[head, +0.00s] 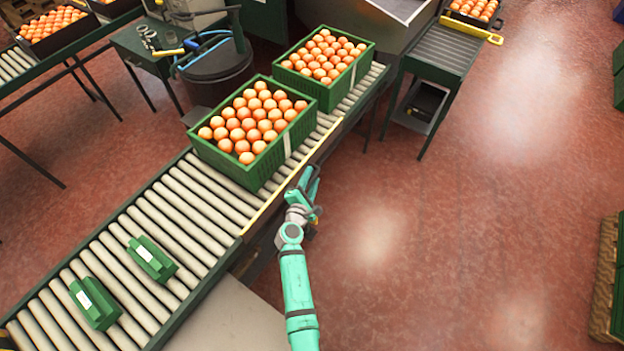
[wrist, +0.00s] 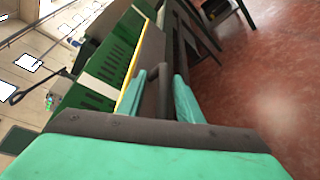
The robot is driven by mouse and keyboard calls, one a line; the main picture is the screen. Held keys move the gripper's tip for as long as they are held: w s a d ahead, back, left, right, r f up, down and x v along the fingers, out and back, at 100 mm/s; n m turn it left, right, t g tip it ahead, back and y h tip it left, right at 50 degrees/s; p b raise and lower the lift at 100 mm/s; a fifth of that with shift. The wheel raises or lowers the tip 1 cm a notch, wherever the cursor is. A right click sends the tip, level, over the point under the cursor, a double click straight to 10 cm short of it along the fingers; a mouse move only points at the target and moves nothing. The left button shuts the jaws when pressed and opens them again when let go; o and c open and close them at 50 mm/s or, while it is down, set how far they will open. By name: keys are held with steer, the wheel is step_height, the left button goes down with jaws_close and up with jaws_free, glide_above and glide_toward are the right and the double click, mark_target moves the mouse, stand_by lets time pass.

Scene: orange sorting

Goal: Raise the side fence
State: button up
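The side fence shows as a long yellow-edged strip (head: 268,208) along the near right side of the roller conveyor, beside the orange-filled crates. In the wrist view its yellow edge (wrist: 128,98) runs beside a dark grey face. My gripper (head: 311,184) is just outside this strip, at the conveyor's side. In the wrist view my gripper (wrist: 164,92) has its teal fingers apart, with a dark grey handle-like bar (wrist: 153,73) between them. I cannot tell whether either finger touches the bar.
Two green crates of oranges (head: 203,148) (head: 363,62) stand on the rollers (head: 185,212). Two small green blocks (head: 152,259) (head: 95,303) lie on the near rollers. A smaller roller table (head: 440,50) stands at the upper right. The red floor (head: 420,220) right of my arm is clear.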

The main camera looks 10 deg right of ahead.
steer(key=shift+s+a, duration=0.1)
steer(key=shift+s+a, duration=0.15)
steer(key=shift+s, duration=0.2)
steer(key=v, duration=0.9)
steer(key=shift+s+a+r, duration=0.15)
steer(key=shift+s+r, duration=0.05)
steer(key=shift+s, duration=0.15)
steer(key=s+a+f+m+y, duration=0.1)
steer(key=s+a+m+y, duration=0.2)
steer(key=s, duration=0.7)
steer(key=s+a+f+m+y, duration=0.1)
steer(key=s+a+m+y, duration=0.3)
steer(key=s, duration=0.7)
steer(key=s+d+r+m+t+h, duration=0.1)
steer(key=s+d+r+m, duration=0.1)
steer(key=s+r+m, duration=1)
steer(key=s+r, duration=0.5)
steer(key=r, duration=0.1)
steer(key=shift+d+m, duration=0.4)
